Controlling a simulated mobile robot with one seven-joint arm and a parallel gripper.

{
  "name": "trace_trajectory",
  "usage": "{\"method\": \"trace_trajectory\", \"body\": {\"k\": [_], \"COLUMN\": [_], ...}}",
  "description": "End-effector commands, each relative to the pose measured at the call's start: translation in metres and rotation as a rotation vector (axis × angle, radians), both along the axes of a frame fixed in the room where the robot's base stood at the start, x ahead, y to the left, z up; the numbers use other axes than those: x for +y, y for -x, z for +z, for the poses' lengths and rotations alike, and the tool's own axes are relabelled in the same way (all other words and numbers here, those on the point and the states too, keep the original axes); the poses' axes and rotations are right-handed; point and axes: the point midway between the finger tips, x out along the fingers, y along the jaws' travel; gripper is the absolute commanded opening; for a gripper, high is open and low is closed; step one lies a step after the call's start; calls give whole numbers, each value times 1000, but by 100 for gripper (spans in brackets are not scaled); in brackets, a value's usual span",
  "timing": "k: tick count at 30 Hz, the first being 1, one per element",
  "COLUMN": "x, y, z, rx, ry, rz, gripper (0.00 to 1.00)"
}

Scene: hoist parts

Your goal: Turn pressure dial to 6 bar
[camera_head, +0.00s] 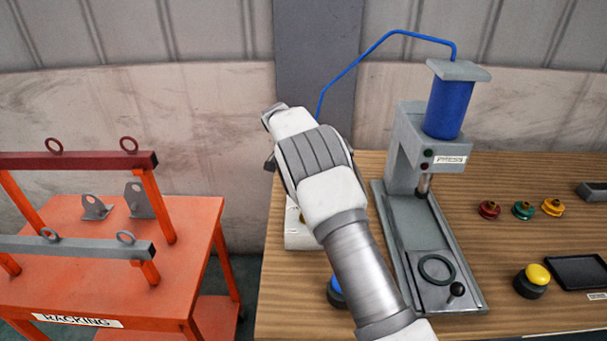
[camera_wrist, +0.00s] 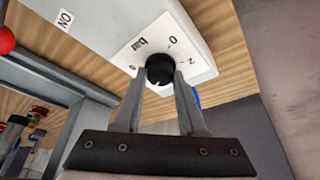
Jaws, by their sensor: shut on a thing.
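The pressure dial is a black knob (camera_wrist: 160,69) on a white plate marked "bar", with "0" and "2" among the figures. It shows in the wrist view, on a pale box (camera_wrist: 192,22). My gripper (camera_wrist: 160,80) is shut on the knob, one finger on each side. The knob's pointer and the rest of the scale are hidden or too small to read. In the head view my arm covers the dial, and only part of the pale box (camera_head: 298,236) shows beside it.
A grey press (camera_head: 408,150) with a blue cylinder (camera_head: 449,108) stands right of my arm on the wooden table (camera_head: 500,220). A yellow button (camera_head: 538,275) and coloured knobs are further right. An orange racking table (camera_head: 190,215) stands at left.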

Motion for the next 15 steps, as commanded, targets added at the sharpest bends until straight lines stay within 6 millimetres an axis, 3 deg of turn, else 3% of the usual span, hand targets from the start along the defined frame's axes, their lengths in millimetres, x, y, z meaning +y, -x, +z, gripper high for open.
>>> {"method": "trace_trajectory", "body": {"k": [5,6,11,15], "x": [1,1,1,0], "y": [0,0,0,0], "z": [0,0,0,0], "rx": [-1,-1,0,0], "ry": [-2,-2,-1,-1], "rz": [1,1,1,1], "gripper": [0,42,70,70]}}
